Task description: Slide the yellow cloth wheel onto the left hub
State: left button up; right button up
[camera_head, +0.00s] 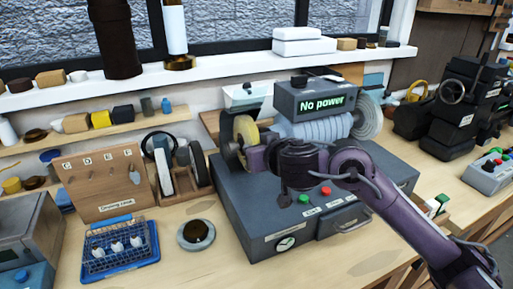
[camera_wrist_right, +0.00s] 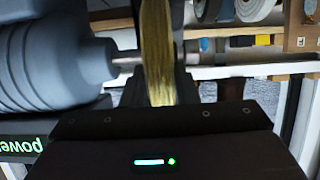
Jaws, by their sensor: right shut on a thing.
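The yellow cloth wheel (camera_head: 246,131) stands on edge at the left end of the grey polishing motor (camera_head: 310,130) in the head view. My right gripper (camera_head: 252,158) is shut on the wheel from its near side; the fingers are mostly hidden. In the right wrist view the wheel (camera_wrist_right: 157,50) shows edge-on, rising from the gripper body. The left hub's thin shaft (camera_wrist_right: 126,61) comes from the motor (camera_wrist_right: 50,55) toward the wheel's face. I cannot tell whether the shaft enters the wheel's hole. My left gripper is not in view.
A pale wheel (camera_head: 368,117) sits at the motor's right end. The "No power" display (camera_head: 320,103) stands above the motor. A wooden rack (camera_head: 197,188) with wheels is left of the grey base cabinet (camera_head: 235,205). A blue basket (camera_head: 120,262) and a round dish (camera_head: 181,240) lie on the bench.

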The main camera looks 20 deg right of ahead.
jog(key=shift+d, duration=0.1)
jog(key=o, duration=0.9)
jog(key=shift+d, duration=0.1)
jog(key=shift+o, duration=0.2)
